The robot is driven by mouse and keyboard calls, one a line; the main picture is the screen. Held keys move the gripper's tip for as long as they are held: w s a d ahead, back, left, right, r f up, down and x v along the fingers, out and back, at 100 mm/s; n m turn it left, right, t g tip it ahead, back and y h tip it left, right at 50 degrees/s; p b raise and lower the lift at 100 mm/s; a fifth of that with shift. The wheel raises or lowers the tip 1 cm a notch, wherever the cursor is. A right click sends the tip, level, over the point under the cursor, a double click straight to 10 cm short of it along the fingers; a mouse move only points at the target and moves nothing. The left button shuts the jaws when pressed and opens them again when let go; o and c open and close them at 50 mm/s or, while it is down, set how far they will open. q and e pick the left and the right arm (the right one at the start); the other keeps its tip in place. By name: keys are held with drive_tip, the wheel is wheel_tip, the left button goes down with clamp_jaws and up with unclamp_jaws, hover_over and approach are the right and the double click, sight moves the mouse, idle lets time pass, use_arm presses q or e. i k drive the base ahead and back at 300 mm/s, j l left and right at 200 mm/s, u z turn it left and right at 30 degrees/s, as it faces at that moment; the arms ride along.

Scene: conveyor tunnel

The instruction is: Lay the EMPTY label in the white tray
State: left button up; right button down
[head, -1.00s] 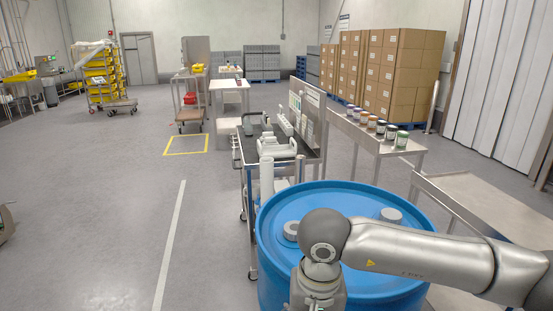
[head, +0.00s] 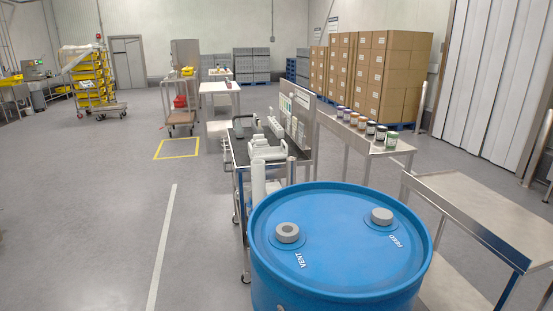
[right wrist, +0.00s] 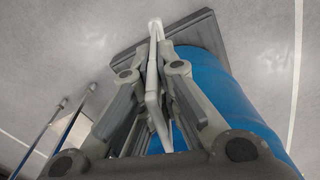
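In the right wrist view my right gripper (right wrist: 154,62) has its fingers closed together on a thin white piece (right wrist: 156,30). The piece is seen nearly edge-on, and its upper end sticks out past the fingertips. I cannot read any word on it, so I cannot tell if it is the EMPTY label. Neither gripper shows in the head view. I cannot pick out a white tray for certain in either view.
A blue drum (head: 335,275) with grey VENT (head: 287,232) and FEED (head: 382,216) caps stands close in front. Behind it is a cart (head: 238,150) with white items. A steel table (head: 368,147) with several jars and a bare low table (head: 490,205) stand right. Floor at left is clear.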

sight(268, 150)
drive_tip(key=j+z, duration=0.15)
drive_tip(key=j, duration=0.6)
drive_tip(key=k+j+z, duration=0.1)
drive_tip(key=j, duration=0.65)
drive_tip(key=i+j+z, duration=0.25)
drive_tip(key=j, duration=0.35)
drive_tip(key=i+j+z, duration=0.3)
drive_tip(key=j, duration=0.4)
drive_tip(key=i+j+z, duration=0.1)
drive_tip(key=j, duration=0.3)
drive_tip(key=i+j+z, duration=0.1)
drive_tip(key=i+j, duration=0.15)
drive_tip(key=i+j+z, duration=0.15)
drive_tip(key=j, duration=0.35)
drive_tip(key=i+j+z, duration=0.1)
drive_tip(key=i+j, duration=0.2)
drive_tip(key=i+j+z, duration=0.15)
drive_tip(key=j, duration=0.35)
drive_tip(key=i+j+z, duration=0.1)
drive_tip(key=i+j, duration=0.15)
drive_tip(key=j, duration=0.2)
drive_tip(key=i+j+z, duration=0.15)
drive_tip(key=j, duration=0.3)
drive_tip(key=i+j+z, duration=0.1)
drive_tip(key=j, duration=0.35)
drive_tip(key=i+j+z, duration=0.15)
drive_tip(key=j, duration=0.35)
